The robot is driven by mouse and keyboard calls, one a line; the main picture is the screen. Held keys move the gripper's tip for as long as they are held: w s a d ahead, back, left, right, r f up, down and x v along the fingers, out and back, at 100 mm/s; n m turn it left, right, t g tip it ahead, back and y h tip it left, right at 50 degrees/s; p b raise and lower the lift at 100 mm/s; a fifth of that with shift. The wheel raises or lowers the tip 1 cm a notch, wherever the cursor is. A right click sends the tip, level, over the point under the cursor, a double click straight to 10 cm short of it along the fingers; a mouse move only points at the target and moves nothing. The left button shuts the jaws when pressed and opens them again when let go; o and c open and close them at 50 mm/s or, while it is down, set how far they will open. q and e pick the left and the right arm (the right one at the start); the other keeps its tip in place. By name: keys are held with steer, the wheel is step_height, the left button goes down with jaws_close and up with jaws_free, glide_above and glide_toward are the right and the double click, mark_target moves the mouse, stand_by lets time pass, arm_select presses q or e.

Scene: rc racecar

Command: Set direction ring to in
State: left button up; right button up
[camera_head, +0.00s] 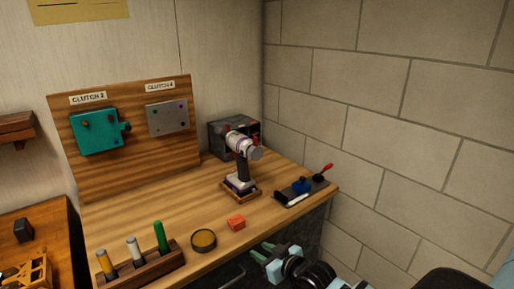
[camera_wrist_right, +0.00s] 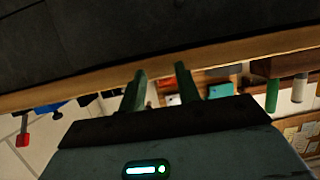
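A white and dark cordless drill (camera_head: 241,158) stands upright in a small wooden holder (camera_head: 241,192) on the workbench. Its grey rounded nose (camera_head: 256,153) points right. A direction ring cannot be picked out at this size, so its setting cannot be told. My right gripper (camera_head: 279,254) is in front of the bench's front edge, below and to the right of the drill and apart from it. In the right wrist view, its two fingers (camera_wrist_right: 160,70) stand apart with nothing held between them. My left gripper is not in view.
The wooden bench (camera_head: 165,210) holds a red block (camera_head: 236,223), a round tin (camera_head: 203,239), a marker rack (camera_head: 140,270) and a black tray (camera_head: 304,190) with blue and red-handled items. A dark box (camera_head: 225,136) stands behind the drill. A block wall (camera_head: 400,130) bounds the right.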

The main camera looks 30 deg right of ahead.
steer(key=w+d+r+t, duration=0.1)
steer(key=w+d+r, duration=0.25)
steer(key=r, duration=0.45)
steer(key=w+d+r+t, duration=0.1)
steer(key=w+d+r, duration=0.1)
steer(key=w+r, duration=0.45)
steer(key=t, duration=0.2)
glide_toward(257, 138)
steer(key=w, duration=0.3)
steer(key=shift+m, duration=0.3)
steer(key=shift+w+a+f, duration=0.1)
steer(key=shift+w+a, duration=0.1)
steer(key=shift+w, duration=0.8)
steer(key=shift+w+a, duration=0.25)
steer(key=shift+w, duration=0.75)
steer(key=shift+w+a+f, duration=0.1)
steer(key=shift+w+a, duration=0.1)
steer(key=shift+w, duration=0.8)
steer(key=shift+w+a+r, duration=0.15)
steer(key=shift+w+r, duration=0.05)
steer(key=shift+w, duration=0.55)
steer(key=shift+c, duration=0.4)
jaws_close()
